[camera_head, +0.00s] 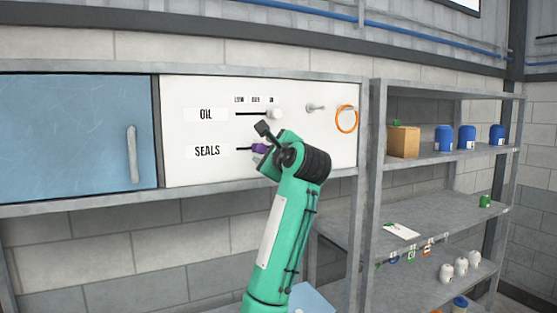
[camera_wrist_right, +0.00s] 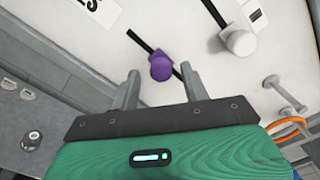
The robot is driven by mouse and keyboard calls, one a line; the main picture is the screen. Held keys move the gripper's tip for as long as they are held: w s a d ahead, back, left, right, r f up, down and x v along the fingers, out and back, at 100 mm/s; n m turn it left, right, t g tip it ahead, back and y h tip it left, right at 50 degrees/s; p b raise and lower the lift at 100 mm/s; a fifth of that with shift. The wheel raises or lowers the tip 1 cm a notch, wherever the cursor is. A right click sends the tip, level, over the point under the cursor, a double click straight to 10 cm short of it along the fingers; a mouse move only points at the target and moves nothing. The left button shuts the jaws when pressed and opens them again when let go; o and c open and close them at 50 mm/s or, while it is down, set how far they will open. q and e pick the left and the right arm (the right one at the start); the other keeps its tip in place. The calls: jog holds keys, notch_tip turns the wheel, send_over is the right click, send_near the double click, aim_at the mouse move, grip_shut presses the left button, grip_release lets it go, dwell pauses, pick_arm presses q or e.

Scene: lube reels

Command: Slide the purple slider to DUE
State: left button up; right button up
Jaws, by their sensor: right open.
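The purple slider (camera_head: 259,148) sits on the SEALS track of the white panel (camera_head: 210,176), partly hidden by my right arm in the head view. In the right wrist view the purple slider (camera_wrist_right: 161,68) sits on its black track, which shows on both sides of it. My right gripper (camera_wrist_right: 162,80) is open, its two fingers on either side of the purple slider near the panel. I cannot tell whether they touch it. In the head view the right gripper (camera_head: 262,148) is mostly hidden behind its own wrist. My left gripper is out of view.
A white slider (camera_head: 275,113) sits at the right end of the OIL track above. A peg (camera_head: 316,107) and an orange ring (camera_head: 346,119) are to the right. A blue cabinet door (camera_head: 75,130) is at left. Shelves (camera_head: 440,232) with bottles stand at right.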

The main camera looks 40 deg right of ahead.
jog(key=b+v, duration=0.5)
jog(key=v, duration=0.7)
jog(key=shift+a, duration=0.25)
jog(key=shift+r, duration=0.1)
